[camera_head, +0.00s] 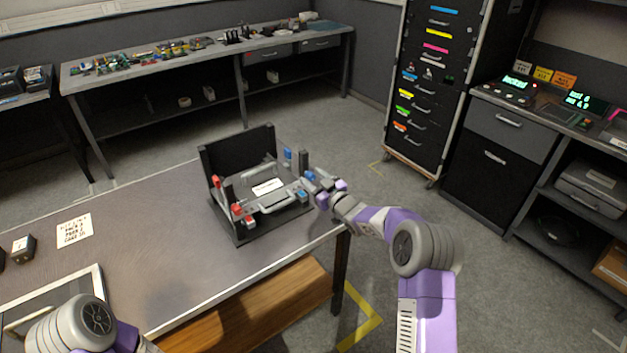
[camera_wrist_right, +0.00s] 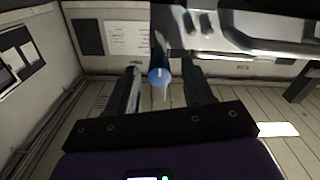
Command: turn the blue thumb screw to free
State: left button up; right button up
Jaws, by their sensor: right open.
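A black fixture (camera_head: 240,152) with a tall back panel stands on the table, with red parts on its left and blue parts on its right. In the right wrist view a blue thumb screw (camera_wrist_right: 158,76) with a pale line on its face sits between the fingers of my right gripper (camera_wrist_right: 161,80). The fingers are apart, with a gap visible on each side of the screw. In the head view my right gripper (camera_head: 318,186) is at the fixture's right side and partly covers the blue parts there. My left gripper is out of view; only part of its arm shows.
The grey table (camera_head: 170,230) is mostly clear left of the fixture. A paper note (camera_head: 74,231), a small dark block (camera_head: 23,249) and a pale-rimmed tray (camera_head: 97,275) are at its left. A black drawer cabinet (camera_head: 430,95) stands beyond, on the right.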

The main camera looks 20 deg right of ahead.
jog(key=shift+w, duration=0.1)
grip_shut()
jog(key=shift+m, duration=0.4)
jog(key=m+p, duration=0.1)
jog(key=m, duration=0.2)
jog(key=shift+m, duration=0.3)
jog(key=m+p, duration=0.1)
jog(key=m, duration=0.3)
jog(key=shift+d+m, duration=0.1)
jog(key=shift+m, duration=0.2)
jog(key=m, duration=0.4)
jog(key=shift+f+m+p, duration=0.15)
jog(key=shift+m+p, duration=0.15)
jog(key=shift+p, duration=0.05)
jog(key=shift+m, duration=2.2)
